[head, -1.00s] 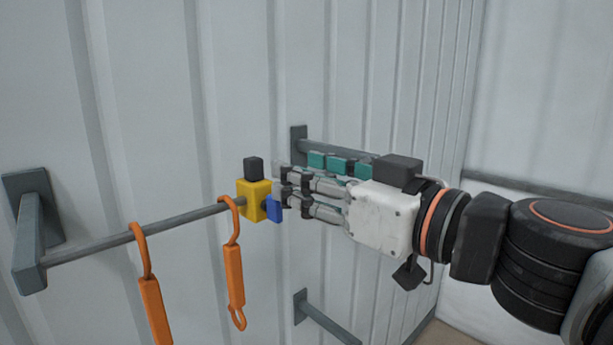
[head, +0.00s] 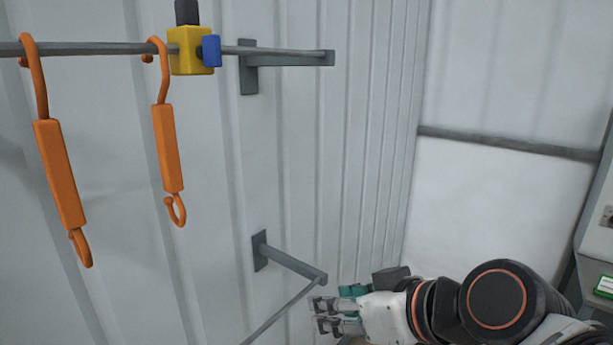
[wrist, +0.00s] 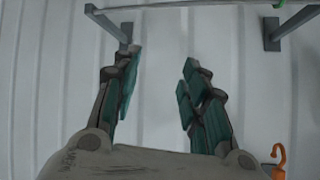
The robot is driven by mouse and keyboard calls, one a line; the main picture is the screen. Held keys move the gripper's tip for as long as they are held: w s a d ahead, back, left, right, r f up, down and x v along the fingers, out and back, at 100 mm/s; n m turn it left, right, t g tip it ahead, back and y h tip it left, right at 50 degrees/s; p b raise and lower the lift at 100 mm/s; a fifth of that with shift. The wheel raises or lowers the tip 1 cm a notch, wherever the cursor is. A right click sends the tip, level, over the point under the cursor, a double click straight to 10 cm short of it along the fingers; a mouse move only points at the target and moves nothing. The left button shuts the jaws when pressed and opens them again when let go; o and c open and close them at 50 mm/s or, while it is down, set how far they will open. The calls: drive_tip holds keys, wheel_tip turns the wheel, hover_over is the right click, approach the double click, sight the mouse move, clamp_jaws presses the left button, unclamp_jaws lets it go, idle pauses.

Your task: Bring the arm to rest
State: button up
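My gripper (head: 322,317) is low at the bottom of the head view, right of the lower rail's bracket end. In the wrist view my gripper (wrist: 157,72) has its fingers spread apart with nothing between them, facing the ribbed wall. My arm (head: 490,305) is bent at the lower right of the head view.
An upper rail (head: 110,48) carries a yellow block (head: 188,52) with a blue tab (head: 211,50) and two orange hooks (head: 56,170) (head: 167,148). A lower rail (head: 280,312) with a bracket (head: 290,262) runs close to my gripper. A grey cabinet (head: 597,235) stands at the right edge.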

drive_tip(key=s+d+f+m+h+b, duration=0.1)
drive_tip(key=d+f+b, duration=0.3)
drive_tip(key=f, duration=0.4)
drive_tip(key=s+d+f+m+g+h+b, duration=0.1)
drive_tip(key=d+f+m+h+b, duration=0.2)
drive_tip(key=d+f, duration=0.3)
drive_tip(key=s+d+f+m+h+b, duration=0.1)
drive_tip(key=d+f+h+b, duration=0.2)
drive_tip(key=f, duration=0.7)
drive_tip(key=shift+d+f+m+g+b, duration=0.15)
drive_tip(key=shift+d+m+g+b, duration=0.2)
drive_tip(key=shift+d+b, duration=0.7)
